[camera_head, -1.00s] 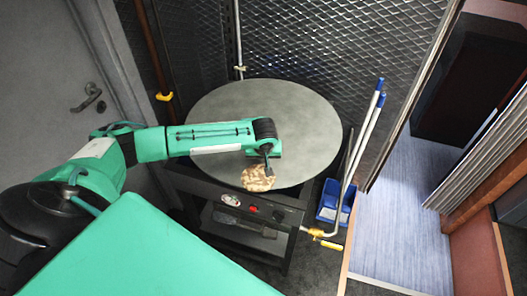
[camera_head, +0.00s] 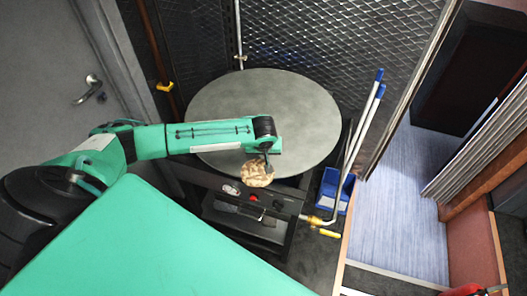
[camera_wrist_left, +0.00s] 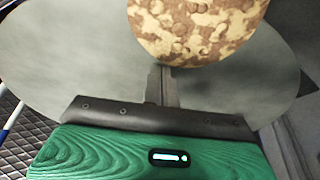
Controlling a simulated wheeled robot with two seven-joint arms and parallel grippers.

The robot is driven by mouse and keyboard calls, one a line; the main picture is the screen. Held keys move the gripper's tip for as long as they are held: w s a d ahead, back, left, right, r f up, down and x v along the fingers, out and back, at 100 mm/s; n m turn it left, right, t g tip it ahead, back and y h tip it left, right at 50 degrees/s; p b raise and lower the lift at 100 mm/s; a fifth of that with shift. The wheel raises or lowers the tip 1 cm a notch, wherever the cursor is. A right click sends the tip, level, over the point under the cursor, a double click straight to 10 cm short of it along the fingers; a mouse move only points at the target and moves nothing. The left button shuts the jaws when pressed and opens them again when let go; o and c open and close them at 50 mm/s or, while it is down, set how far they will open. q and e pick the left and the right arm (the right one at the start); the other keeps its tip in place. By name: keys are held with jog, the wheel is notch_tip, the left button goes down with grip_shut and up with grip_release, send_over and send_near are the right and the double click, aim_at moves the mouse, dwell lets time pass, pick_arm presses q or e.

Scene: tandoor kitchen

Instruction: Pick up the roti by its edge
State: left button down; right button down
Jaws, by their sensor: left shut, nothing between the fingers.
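The roti (camera_head: 257,174) is a round, brown-spotted flatbread at the front edge of the round grey griddle (camera_head: 310,105). It appears to reach slightly past the rim. In the left wrist view the roti (camera_wrist_left: 200,28) fills the top middle, its near edge at my fingertips. My left gripper (camera_head: 268,168) is at the roti's back right edge. In the left wrist view the left gripper (camera_wrist_left: 163,70) has its fingers together with nothing between them. I cannot tell whether the fingertips touch the roti. My right gripper is not in view.
The griddle sits on a dark stand with a red knob (camera_head: 253,198). A yellow-handled gas pipe (camera_head: 320,222) is at its front right. A blue bin (camera_head: 330,190) and blue-tipped poles (camera_head: 366,115) stand to the right. A mesh wall (camera_head: 330,45) is behind. The griddle's middle is clear.

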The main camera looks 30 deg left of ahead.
aim_at(263, 170)
pick_arm(q)
jog(key=shift+r, duration=0.1)
jog(key=b+v, duration=0.2)
jog(key=v, duration=1.1)
jog(key=shift+s+r+b, duration=0.15)
jog(key=shift+r+b, duration=0.15)
jog(key=shift+b, duration=0.1)
jog(key=shift+d, duration=0.15)
